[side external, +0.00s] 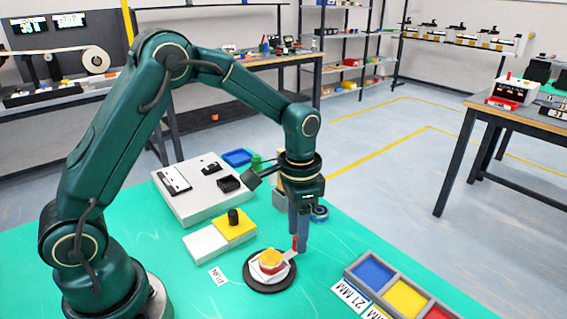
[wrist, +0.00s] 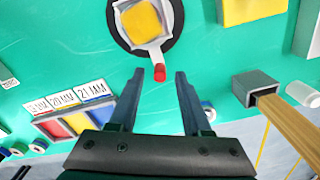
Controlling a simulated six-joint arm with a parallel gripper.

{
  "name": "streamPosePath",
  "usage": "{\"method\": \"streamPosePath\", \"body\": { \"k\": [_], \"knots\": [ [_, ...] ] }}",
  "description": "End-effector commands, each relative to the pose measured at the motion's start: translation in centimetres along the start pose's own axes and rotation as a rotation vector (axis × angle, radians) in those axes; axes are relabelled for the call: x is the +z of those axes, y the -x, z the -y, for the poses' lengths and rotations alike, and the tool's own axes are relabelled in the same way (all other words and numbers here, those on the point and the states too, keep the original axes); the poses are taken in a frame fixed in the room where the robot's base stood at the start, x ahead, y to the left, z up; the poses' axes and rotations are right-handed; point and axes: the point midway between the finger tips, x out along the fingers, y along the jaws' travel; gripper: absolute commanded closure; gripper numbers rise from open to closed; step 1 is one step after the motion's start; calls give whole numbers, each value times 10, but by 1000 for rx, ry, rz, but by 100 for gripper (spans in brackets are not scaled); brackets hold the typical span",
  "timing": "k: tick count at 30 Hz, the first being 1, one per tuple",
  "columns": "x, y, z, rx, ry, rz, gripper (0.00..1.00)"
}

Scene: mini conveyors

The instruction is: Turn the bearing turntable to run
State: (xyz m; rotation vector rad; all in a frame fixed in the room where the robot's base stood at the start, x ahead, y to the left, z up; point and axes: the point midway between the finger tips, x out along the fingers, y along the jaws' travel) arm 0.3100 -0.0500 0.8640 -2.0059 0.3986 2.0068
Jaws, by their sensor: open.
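The bearing turntable is a black disc (side external: 256,286) with a white top, a yellow block (side external: 269,258) on it and a pale arm with a red tip. In the wrist view, the turntable (wrist: 118,33) is at the top, and its red tip (wrist: 160,73) points down between my fingertips. My gripper (side external: 299,246) points down at the turntable's right edge, beside the red tip. In the wrist view, my gripper (wrist: 159,78) is open, with a gap on both sides of the tip. No contact is visible.
A small white label (side external: 217,276) lies left of the turntable; its text is hard to read. A tray with blue, yellow and red compartments (side external: 350,271) stands to the right. A white-and-yellow block (side external: 207,243) and a grey panel (side external: 190,208) stand behind.

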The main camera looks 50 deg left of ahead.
Motion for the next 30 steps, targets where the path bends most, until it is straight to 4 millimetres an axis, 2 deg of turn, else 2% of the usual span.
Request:
{"method": "streamPosePath", "body": {
  "k": [8, 12, 30],
  "knots": [
    [0, -2, 0, 0, 0, 0, 52],
    [0, -2, 0, 0, 0, 0, 100],
    [0, -2, 0, 0, 0, -1, 100]
  ]
}}
